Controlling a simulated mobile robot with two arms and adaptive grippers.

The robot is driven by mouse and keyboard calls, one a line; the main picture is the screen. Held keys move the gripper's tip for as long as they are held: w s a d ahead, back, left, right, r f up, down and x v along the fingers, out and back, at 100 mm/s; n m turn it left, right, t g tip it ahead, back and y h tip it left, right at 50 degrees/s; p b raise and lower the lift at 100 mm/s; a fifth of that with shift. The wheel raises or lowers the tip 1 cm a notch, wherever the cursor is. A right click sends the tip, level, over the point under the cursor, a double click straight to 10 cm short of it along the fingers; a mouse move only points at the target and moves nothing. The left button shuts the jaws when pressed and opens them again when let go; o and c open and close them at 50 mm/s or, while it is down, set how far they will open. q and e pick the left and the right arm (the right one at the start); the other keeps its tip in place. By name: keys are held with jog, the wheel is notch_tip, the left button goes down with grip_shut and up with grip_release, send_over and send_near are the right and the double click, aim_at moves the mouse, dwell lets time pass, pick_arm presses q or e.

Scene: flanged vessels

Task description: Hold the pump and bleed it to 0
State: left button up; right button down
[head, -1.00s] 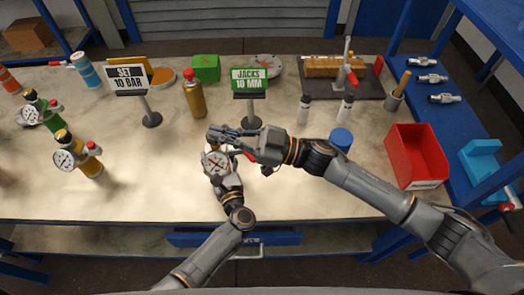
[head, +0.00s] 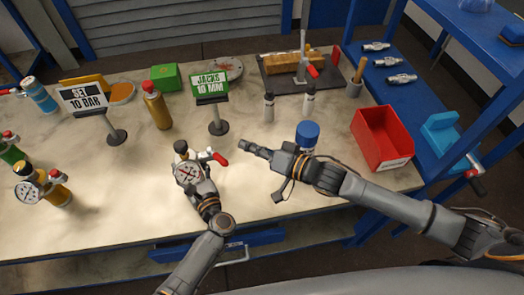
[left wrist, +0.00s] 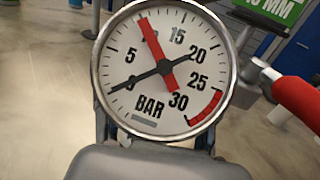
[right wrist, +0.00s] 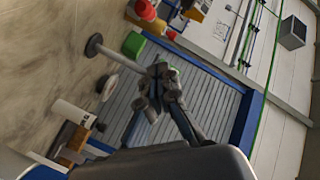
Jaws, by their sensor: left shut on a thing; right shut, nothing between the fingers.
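The hand pump with its round white gauge (head: 188,173) is in my left gripper (head: 197,186), above the front of the bench. It has a black knob on top and a red-ended handle (head: 219,159) to the right. In the left wrist view the gauge (left wrist: 160,115) fills the middle. Its black needle lies at the 0 mark and its red pointer at about 10. The red handle (left wrist: 300,100) shows at the right. My left fingers are mostly hidden behind the gauge. My right gripper (head: 250,148) is shut and empty, right of the pump and apart from it.
The "SET 10 BAR" sign (head: 84,97) and green "JACKS 10 MM" sign (head: 210,85) stand behind. A gold bottle (head: 157,108) stands between them. A blue-capped jar (head: 307,133) is close behind my right arm. A red bin (head: 382,138) stands right.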

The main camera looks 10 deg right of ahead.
aim_at(217, 157)
jog(key=shift+w+a+f, duration=0.1)
jog(key=shift+a+f, duration=0.75)
jog(key=shift+a, duration=0.3)
jog(key=shift+w+a+f, duration=0.1)
jog(key=shift+a+f, duration=0.7)
jog(key=shift+a, duration=0.35)
jog(key=shift+s+a+m+t+h, duration=0.25)
jog(key=shift+a+m+t+h, duration=0.05)
jog(key=shift+a, duration=0.1)
jog(key=shift+r, duration=0.1)
